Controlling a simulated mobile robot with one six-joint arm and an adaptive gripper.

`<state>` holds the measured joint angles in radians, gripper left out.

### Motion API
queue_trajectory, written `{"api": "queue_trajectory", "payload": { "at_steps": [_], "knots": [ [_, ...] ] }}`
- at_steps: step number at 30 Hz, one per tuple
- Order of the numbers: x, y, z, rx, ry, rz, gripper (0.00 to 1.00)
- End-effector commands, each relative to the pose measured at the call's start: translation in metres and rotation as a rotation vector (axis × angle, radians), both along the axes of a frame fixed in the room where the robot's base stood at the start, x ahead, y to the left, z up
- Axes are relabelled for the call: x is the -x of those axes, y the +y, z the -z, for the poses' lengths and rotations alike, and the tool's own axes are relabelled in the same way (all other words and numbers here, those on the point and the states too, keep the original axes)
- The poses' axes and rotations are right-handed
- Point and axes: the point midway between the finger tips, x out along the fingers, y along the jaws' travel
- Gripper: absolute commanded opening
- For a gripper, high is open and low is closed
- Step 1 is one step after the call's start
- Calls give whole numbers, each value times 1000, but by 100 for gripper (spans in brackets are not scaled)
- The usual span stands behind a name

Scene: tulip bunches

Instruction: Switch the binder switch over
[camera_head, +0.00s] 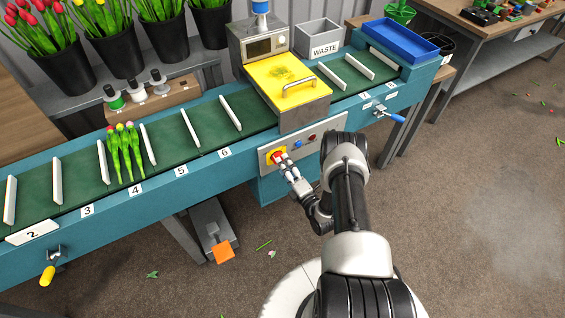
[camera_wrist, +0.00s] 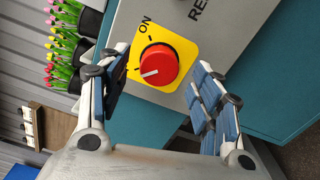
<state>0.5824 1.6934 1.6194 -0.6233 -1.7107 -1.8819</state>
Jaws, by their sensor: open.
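The binder switch is a round red knob on a yellow plate (camera_wrist: 181,45), set in the grey front panel under the yellow-lidded binder (camera_head: 268,83). The knob (camera_wrist: 157,66) fills the middle of the wrist view. Its white pointer mark lies toward the lower left of the knob, away from the "ON" label at the upper left of the plate. My gripper (camera_wrist: 163,66) is open, with one finger on each side of the knob. I cannot tell whether either finger touches it. In the head view my gripper (camera_head: 285,166) is at the panel and partly covers the switch (camera_head: 277,157).
Tulips (camera_head: 125,150) lie on the conveyor (camera_head: 165,147) at the left. A blue-handled crank (camera_head: 391,117) sticks out at the right. An orange pedal (camera_head: 223,251) is below.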

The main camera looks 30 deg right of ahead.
Motion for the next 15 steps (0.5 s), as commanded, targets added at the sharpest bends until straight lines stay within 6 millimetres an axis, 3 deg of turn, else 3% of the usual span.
{"api": "queue_trajectory", "payload": {
  "at_steps": [9,15],
  "knots": [
    [67,-4,1,-3,3,5,59],
    [89,-3,1,0,2,1,59]
  ]
}}
